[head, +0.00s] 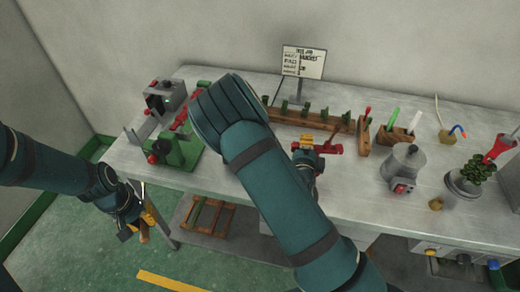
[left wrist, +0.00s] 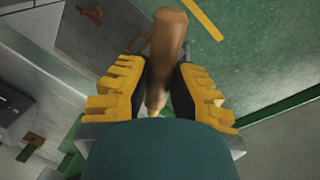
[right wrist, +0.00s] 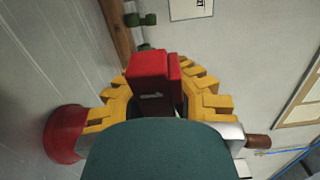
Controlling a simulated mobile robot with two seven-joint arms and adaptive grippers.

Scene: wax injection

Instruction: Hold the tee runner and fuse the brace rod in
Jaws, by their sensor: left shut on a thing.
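My left gripper (head: 138,227) hangs low in front of the bench's left end, away from the worktop. It is shut on a brown, rounded, rod-like piece (left wrist: 168,45), which sticks out between its yellow fingers. My right gripper (head: 306,146) is over the middle of the bench, at a red piece (head: 329,148). In the right wrist view a red block (right wrist: 149,78) stands between or just beyond the yellow fingers; I cannot tell whether they grip it. I cannot pick out the tee runner or the brace rod with certainty.
A wooden rack (head: 312,120) with several green pieces stands behind my right gripper. A green-and-red machine (head: 178,151) is at the left, a grey pot (head: 404,167) at the right, and a sign (head: 303,62) at the back. My right arm hides part of the bench.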

